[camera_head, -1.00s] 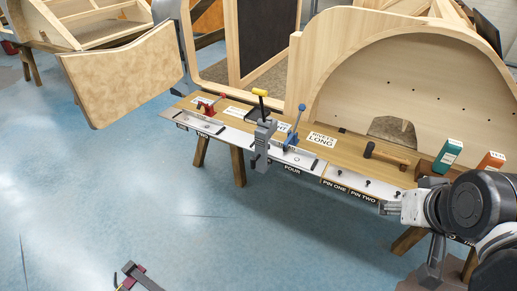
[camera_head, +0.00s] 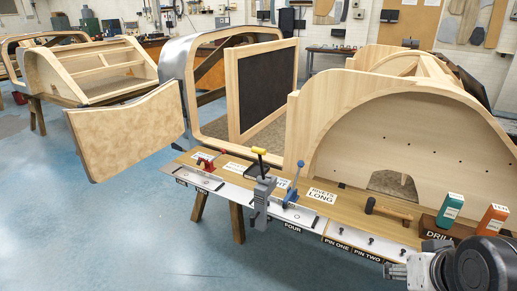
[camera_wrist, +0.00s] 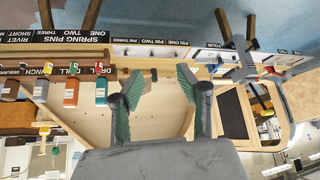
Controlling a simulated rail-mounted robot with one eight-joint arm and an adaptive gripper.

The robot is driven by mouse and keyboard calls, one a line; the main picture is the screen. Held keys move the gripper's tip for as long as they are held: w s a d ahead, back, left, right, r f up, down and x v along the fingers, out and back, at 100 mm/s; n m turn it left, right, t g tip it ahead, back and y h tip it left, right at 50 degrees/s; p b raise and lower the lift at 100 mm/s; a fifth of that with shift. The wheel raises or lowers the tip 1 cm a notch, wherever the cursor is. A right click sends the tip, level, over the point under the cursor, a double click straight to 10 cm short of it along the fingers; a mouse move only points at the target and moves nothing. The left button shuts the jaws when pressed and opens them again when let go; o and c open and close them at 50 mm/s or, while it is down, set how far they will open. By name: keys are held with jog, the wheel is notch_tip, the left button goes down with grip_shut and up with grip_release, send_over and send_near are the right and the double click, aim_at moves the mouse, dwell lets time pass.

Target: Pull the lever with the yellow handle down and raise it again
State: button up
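The lever with the yellow handle (camera_head: 259,151) stands at the front edge of the bench, left of centre in the head view. Its dark shaft runs down to a grey upright bracket (camera_head: 263,190), and the handle end points up. My gripper (camera_head: 395,271) is at the lower right of the head view, well to the right of the lever and apart from it. In the wrist view my gripper (camera_wrist: 158,82) has its two fingers spread wide with nothing between them. The grey bracket also shows at the right of the wrist view (camera_wrist: 245,62).
A red clamp (camera_head: 207,164) and a blue-handled lever (camera_head: 293,185) flank the yellow-handled one. A hammer (camera_head: 385,211) and boxes, one green (camera_head: 449,212) and one orange (camera_head: 492,222), stand to the right. The wooden bodyframe (camera_head: 400,115) rises behind. Floor in front is clear.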

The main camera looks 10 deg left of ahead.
jog(key=shift+o, duration=1.4)
jog(key=shift+r, duration=0.1)
jog(key=shift+o, duration=1.1)
jog(key=shift+w+a+r, duration=0.1)
jog(key=shift+w+r, duration=0.1)
jog(key=shift+r, duration=0.1)
notch_tip(320, 180, up, 16)
jog(key=m+g+p, duration=0.4)
jog(key=g+p, duration=0.3)
jog(key=p, duration=1.2)
send_over(259, 149)
notch_tip(259, 149, down, 14)
jog(key=shift+w+a+f+p, duration=0.1)
jog(key=shift+a+p, duration=0.05)
jog(key=shift+p, duration=0.45)
jog(key=shift+c, duration=0.4)
grip_shut()
